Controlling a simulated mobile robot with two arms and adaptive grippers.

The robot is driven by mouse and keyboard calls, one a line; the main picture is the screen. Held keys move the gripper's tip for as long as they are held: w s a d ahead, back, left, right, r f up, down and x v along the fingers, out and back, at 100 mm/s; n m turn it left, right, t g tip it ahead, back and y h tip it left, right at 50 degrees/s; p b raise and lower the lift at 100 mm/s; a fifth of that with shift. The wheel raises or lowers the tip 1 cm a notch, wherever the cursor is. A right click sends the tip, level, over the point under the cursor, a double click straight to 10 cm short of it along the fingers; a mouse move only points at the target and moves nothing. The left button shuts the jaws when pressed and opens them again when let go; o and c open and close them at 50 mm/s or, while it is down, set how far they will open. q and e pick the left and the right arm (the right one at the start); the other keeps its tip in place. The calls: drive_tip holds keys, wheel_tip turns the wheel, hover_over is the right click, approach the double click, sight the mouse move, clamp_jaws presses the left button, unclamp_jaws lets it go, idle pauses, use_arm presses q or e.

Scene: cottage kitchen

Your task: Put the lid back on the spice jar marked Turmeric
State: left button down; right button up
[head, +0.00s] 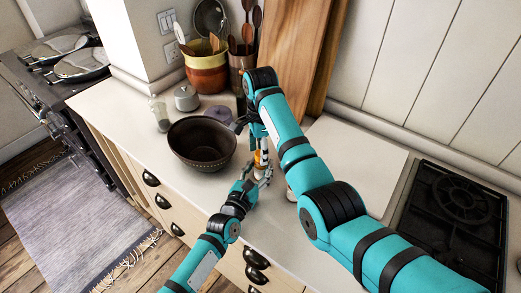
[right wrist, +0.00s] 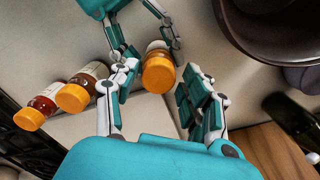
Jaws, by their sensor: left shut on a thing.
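A spice jar with an orange lid (right wrist: 159,74) stands between the fingers in the right wrist view; the lid sits on or directly over its mouth. In the head view the jar (head: 261,158) is partly hidden by the grippers, and its label is unreadable. My left gripper (head: 262,176) is shut on the jar; its fingers show beside the jar at the top of the right wrist view. My right gripper (right wrist: 160,78) is open, one finger on each side of the lid with gaps. Two more orange-lidded jars (right wrist: 75,96) (right wrist: 38,112) stand at the left.
A dark bowl (head: 201,145) stands left of the grippers on the pale counter. A grey canister (head: 186,99), a utensil crock (head: 206,72) and a wooden board (head: 290,45) are behind. A black hob (head: 455,215) is at the right. Counter in front of the bowl is clear.

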drive_tip(key=shift+o, duration=0.7)
drive_tip(key=shift+r, duration=2.25)
drive_tip(key=shift+c, duration=0.4)
